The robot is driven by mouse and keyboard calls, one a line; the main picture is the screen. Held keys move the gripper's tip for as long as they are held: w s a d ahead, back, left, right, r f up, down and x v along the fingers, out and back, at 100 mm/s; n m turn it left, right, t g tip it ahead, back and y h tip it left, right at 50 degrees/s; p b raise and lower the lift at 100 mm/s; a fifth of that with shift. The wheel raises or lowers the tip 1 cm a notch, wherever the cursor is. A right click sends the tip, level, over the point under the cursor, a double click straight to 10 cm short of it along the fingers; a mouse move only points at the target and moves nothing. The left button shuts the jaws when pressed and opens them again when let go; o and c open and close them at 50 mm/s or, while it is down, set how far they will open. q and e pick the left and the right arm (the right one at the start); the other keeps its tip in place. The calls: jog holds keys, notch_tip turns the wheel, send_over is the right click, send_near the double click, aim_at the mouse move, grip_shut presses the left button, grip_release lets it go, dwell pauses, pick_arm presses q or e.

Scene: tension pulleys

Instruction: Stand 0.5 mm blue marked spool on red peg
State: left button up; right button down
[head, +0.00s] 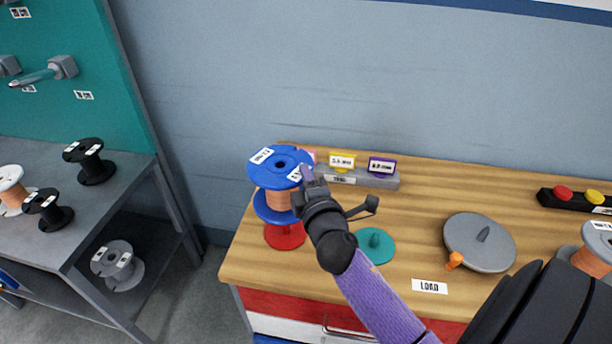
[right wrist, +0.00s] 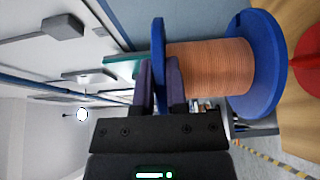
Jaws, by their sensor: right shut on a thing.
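The blue spool with copper wire (head: 273,202) is upright above the red peg's round base (head: 286,238) at the left of the wooden bench. Its top flange carries white labels. My right gripper (head: 304,176) is shut on the edge of that top flange. In the right wrist view the fingers (right wrist: 160,85) pinch the blue flange (right wrist: 158,50), and the wire winding (right wrist: 212,68) lies beside them. The red base (right wrist: 306,60) shows just beyond the lower flange, seemingly with a small gap. The peg's shaft is hidden by the spool. My left gripper is out of view.
A teal peg base (head: 375,246) is right of my right gripper. A grey block with yellow and purple tags (head: 365,176) stands behind. A grey disc with an orange knob (head: 480,243) and another spool (head: 590,255) are further right. A grey shelf (head: 110,205) holds black spools.

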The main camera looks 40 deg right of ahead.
jog(key=shift+f+b, duration=1.15)
jog(key=shift+f, duration=0.25)
jog(key=shift+f+b, duration=1.2)
jog(key=shift+f, duration=0.3)
jog(key=shift+f, duration=0.15)
dwell(0.4)
